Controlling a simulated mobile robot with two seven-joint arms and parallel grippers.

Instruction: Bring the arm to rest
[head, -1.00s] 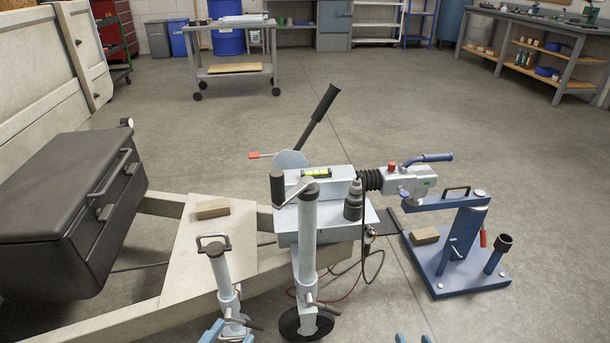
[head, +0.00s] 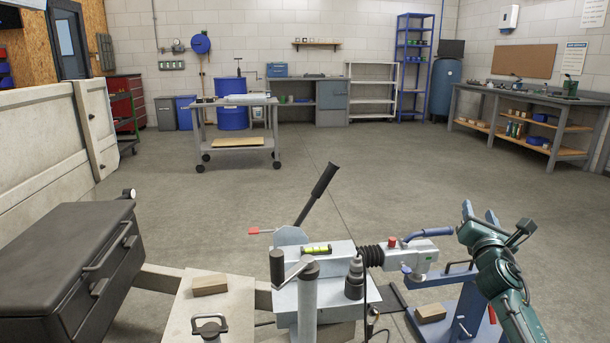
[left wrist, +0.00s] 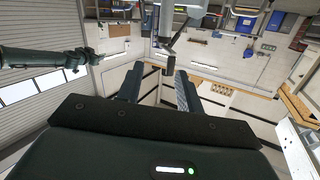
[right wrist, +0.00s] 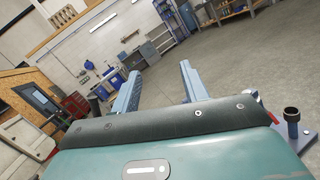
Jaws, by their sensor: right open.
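My right gripper (head: 480,212) is raised at the right of the head view, fingers pointing up and away, in front of the blue stand. Its two blue fingers stand apart with nothing between them; they also show in the right wrist view (right wrist: 160,70). My left gripper (left wrist: 159,72) shows only in its wrist view, with its fingers apart and no held thing visible. My dark green right arm (left wrist: 40,58) crosses the left of that view. The trailer coupling (head: 315,262), with its black-handled lever (head: 318,192), is at the lower middle of the head view.
A black box (head: 60,255) sits at the lower left. A wood block (head: 209,284) lies on the trailer frame's plate (head: 235,305). The blue stand (head: 465,300) is beside the coupling, partly behind my right arm. A cart (head: 240,148) stands farther back. The floor between is clear.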

